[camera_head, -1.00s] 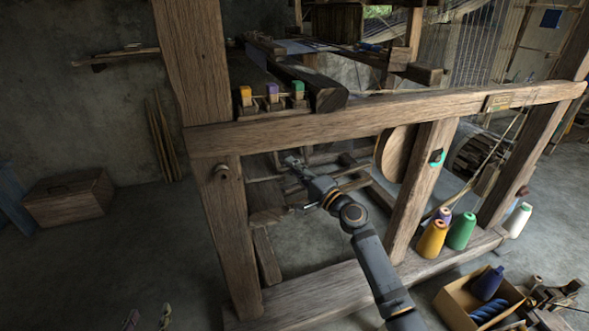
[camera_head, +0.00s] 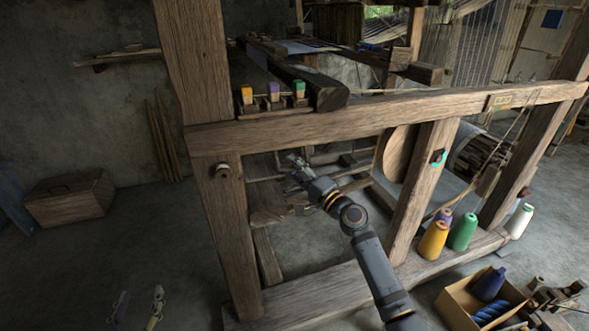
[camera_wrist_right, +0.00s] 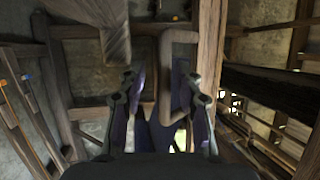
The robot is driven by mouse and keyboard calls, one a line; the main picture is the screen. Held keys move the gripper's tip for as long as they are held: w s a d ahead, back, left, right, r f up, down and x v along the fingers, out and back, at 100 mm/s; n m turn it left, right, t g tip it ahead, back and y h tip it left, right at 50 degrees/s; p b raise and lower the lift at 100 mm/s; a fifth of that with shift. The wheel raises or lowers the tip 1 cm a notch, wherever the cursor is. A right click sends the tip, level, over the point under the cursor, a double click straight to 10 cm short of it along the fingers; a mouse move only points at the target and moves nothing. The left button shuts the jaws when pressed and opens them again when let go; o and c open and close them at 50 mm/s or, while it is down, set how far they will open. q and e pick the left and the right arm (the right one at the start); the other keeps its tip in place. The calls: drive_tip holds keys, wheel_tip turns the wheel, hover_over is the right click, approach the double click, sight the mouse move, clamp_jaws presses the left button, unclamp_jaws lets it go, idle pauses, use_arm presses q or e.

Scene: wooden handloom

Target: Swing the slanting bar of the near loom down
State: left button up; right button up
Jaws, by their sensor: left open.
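The near loom (camera_head: 330,127) is a heavy wooden frame. My right gripper (camera_head: 297,161) reaches inside it below the front rail, small and dark against the inner bars. In the right wrist view my right gripper (camera_wrist_right: 163,96) has its two fingers spread. A smooth bent wooden bar (camera_wrist_right: 168,75) lies between them, with a gap to the left finger; contact with the right finger cannot be told. I cannot tell for sure whether this is the slanting bar. My left gripper (camera_head: 139,307) is open and empty over the floor, left of the loom.
The loom's left post (camera_head: 232,235), its middle post (camera_head: 425,190) and lower beam (camera_head: 320,295) frame the opening around my right arm. Yarn cones (camera_head: 433,240) stand on the beam at right. A cardboard box (camera_head: 457,306) sits at the lower right.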

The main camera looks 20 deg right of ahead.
drive_tip(key=v, duration=1.2)
drive_tip(key=shift+f, duration=0.1)
